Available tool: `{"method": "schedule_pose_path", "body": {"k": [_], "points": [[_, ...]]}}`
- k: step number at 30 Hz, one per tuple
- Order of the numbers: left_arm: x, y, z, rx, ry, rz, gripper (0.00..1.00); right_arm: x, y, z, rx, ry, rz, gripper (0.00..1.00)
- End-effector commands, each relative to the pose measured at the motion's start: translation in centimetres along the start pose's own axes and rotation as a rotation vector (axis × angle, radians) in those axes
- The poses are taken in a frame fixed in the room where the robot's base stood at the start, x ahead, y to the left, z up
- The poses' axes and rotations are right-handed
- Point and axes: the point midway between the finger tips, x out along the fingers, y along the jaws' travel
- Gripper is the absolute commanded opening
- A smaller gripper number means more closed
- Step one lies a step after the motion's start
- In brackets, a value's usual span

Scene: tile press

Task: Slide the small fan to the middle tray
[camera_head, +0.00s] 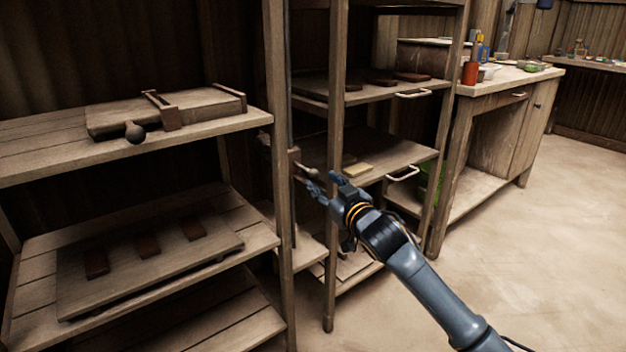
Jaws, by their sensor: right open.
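My right gripper (323,184) is open and empty, with its fingertips in front of the middle rack. A small handle with a pale knob (309,171) sticks out just beyond the fingertips; I cannot tell whether they touch. It comes from a brown bracket (294,160) on a thin upright metal rod (290,90). Nothing here is clearly recognisable as a fan. My left gripper is not in view.
An upper tray (365,97) holds dark tiles. The left rack has a wooden press (210,108) above a board (75,290) with three brown tiles. Rack posts (335,240) stand close to my right gripper. A workbench (500,82) stands at right; the floor in front is clear.

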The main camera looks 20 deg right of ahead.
Motion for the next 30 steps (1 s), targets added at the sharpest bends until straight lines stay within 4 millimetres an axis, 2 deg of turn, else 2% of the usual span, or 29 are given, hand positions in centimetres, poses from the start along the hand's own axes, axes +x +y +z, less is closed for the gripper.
{"method": "schedule_pose_path", "body": {"k": [3, 9, 15, 23, 26, 30], "points": [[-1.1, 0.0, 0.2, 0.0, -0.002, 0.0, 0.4, 2.5, -0.1, 0.2, 0.001, 0.001, 0.001, 0.47], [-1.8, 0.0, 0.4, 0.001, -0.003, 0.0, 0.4, 5.2, -0.1, 0.1, 0.0, 0.0, 0.0, 0.47], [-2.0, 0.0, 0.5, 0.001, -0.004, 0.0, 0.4, 6.3, -0.1, 0.0, 0.0, 0.001, -0.001, 0.47], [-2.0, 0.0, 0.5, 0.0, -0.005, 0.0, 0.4, 6.4, -0.1, 0.0, 0.0, 0.0, -0.001, 0.47], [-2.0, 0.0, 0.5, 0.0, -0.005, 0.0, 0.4, 6.3, -0.1, 0.0, 0.0, 0.0, -0.001, 0.31], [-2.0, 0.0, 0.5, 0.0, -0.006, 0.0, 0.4, 6.3, 0.0, 0.0, 0.0, 0.0, -0.001, 0.02]]}}
